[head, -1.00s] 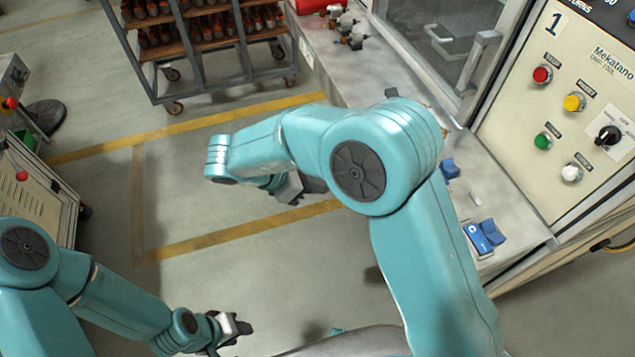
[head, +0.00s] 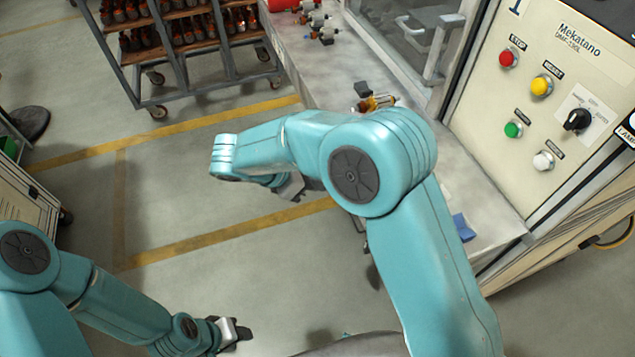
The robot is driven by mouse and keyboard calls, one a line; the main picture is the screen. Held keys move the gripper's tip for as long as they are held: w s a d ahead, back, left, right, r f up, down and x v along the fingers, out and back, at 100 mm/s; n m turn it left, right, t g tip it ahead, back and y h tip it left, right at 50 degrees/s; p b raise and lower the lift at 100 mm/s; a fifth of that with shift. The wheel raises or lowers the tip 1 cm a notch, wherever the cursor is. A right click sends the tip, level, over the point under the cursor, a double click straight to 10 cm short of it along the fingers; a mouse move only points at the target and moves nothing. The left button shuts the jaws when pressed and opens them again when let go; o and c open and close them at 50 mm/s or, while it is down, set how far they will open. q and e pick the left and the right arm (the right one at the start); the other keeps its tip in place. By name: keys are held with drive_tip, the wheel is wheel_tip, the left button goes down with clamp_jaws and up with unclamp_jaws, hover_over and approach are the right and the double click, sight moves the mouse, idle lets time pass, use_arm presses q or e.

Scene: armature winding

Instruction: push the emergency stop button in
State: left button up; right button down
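A red button (head: 508,58) with a label that seems to read STOP sits at the upper left of the cream control panel (head: 490,100). I cannot tell whether it is the emergency stop or whether it is pressed. My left gripper (head: 240,331) is low in the view over the floor, far from the panel, with nothing seen in it. My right gripper (head: 292,188) is partly hidden by my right arm and is also over the floor, well left of the panel. The finger gaps are not clear on either.
The panel also has a yellow button (head: 541,86), a green button (head: 513,129), a white button (head: 543,161) and a black knob (head: 577,121). A grey bench (head: 320,70) runs below the machine door. A loaded cart (head: 190,60) stands at the back left. The marked floor between is clear.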

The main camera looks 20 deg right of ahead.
drive_tip(key=shift+w+d, duration=0.1)
drive_tip(key=shift+d, duration=0.05)
drive_tip(key=shift+d, duration=1)
drive_tip(key=shift+a, duration=0.1)
